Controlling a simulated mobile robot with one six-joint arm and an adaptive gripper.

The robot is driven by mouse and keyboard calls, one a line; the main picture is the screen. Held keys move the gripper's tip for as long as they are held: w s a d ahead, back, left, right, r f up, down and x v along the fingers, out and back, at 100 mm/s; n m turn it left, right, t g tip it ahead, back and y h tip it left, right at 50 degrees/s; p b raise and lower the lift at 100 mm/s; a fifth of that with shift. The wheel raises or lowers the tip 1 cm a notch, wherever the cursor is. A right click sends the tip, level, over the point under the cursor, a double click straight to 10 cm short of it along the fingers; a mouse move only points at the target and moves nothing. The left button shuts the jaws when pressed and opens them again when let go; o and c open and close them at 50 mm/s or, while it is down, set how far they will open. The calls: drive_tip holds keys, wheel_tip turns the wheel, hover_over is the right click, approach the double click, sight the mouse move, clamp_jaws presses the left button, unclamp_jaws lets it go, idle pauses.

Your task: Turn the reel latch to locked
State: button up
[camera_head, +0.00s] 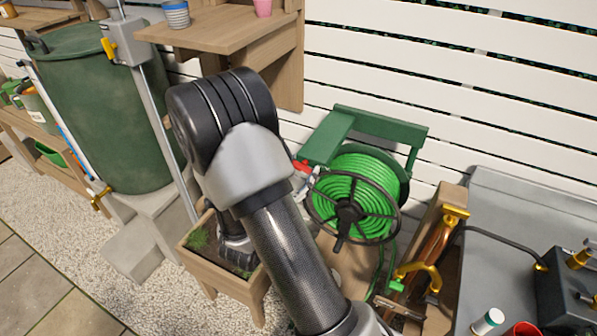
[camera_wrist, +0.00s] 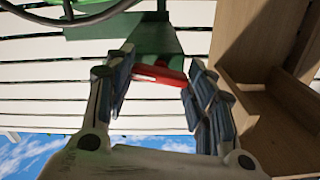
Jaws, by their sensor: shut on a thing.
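The hose reel (camera_head: 352,200) holds coiled bright green hose and hangs from a dark green bracket on the white slatted wall. The red reel latch (camera_head: 301,166) shows at the reel's left side, partly hidden by my arm. In the wrist view the red latch (camera_wrist: 158,75) lies crosswise between my fingers, against a green bracket part. My gripper (camera_wrist: 162,62) is shut on the latch, one finger at each end of the red piece. In the head view my forearm hides most of the gripper. I cannot tell the latch's exact angle.
A wooden shelf (camera_head: 215,32) with cups stands upper left, and its wood is close beside my gripper in the wrist view (camera_wrist: 262,95). A green water barrel (camera_head: 100,110) stands left. A wooden planter (camera_head: 215,277) is below my arm. A grey bench (camera_head: 520,230) is right.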

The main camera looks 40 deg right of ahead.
drive_tip(key=m, duration=1.1)
drive_tip(key=shift+m, duration=2)
drive_tip(key=o, duration=1.1)
drive_tip(key=shift+c, duration=0.2)
drive_tip(key=v, duration=1.2)
drive_tip(key=shift+w, duration=0.15)
